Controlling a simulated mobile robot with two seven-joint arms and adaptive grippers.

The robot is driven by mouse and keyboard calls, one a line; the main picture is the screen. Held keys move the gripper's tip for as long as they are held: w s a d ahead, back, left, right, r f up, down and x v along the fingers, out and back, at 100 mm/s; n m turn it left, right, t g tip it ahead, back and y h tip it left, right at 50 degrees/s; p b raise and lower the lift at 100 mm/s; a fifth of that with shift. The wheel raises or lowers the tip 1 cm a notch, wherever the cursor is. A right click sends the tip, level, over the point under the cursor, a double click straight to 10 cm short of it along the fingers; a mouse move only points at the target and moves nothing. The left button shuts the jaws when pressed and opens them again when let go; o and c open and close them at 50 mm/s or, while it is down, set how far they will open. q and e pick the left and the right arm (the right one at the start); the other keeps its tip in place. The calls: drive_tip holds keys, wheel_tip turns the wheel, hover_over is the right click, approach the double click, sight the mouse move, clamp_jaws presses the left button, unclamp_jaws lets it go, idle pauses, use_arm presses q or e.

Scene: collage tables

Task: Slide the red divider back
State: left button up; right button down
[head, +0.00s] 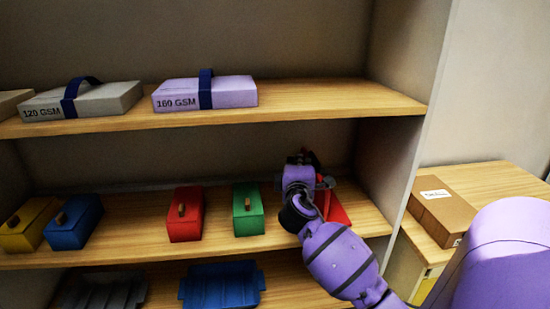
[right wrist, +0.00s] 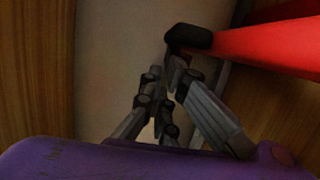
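The red divider (head: 337,211) stands on the middle shelf, right of the green box, partly hidden behind my right gripper and wrist. In the right wrist view the red divider (right wrist: 275,46) reaches in from the right edge. My right gripper (head: 305,160) is at the divider, over the shelf. In the right wrist view its fingers (right wrist: 186,42) come together at a dark tip beside the divider's near end, with nothing seen between them. The tip looks very close to the red end; I cannot tell if they touch. My left gripper is not in view.
Green (head: 248,209), red (head: 186,214), blue (head: 74,222) and yellow (head: 28,224) boxes with knobs share the middle shelf (head: 140,248). Strapped paper packs lie on the upper shelf (head: 330,100). The cabinet's side wall (head: 392,165) is close on the right. A brown carton (head: 440,210) lies beyond it.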

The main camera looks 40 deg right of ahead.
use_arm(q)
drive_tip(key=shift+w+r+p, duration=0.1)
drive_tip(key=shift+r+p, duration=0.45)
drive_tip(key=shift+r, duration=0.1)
use_arm(e)
drive_tip(key=s+d, duration=0.4)
drive_tip(key=d, duration=0.2)
drive_tip(key=shift+d, duration=0.35)
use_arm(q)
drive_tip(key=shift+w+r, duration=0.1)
use_arm(e)
drive_tip(key=shift+a+f, duration=0.1)
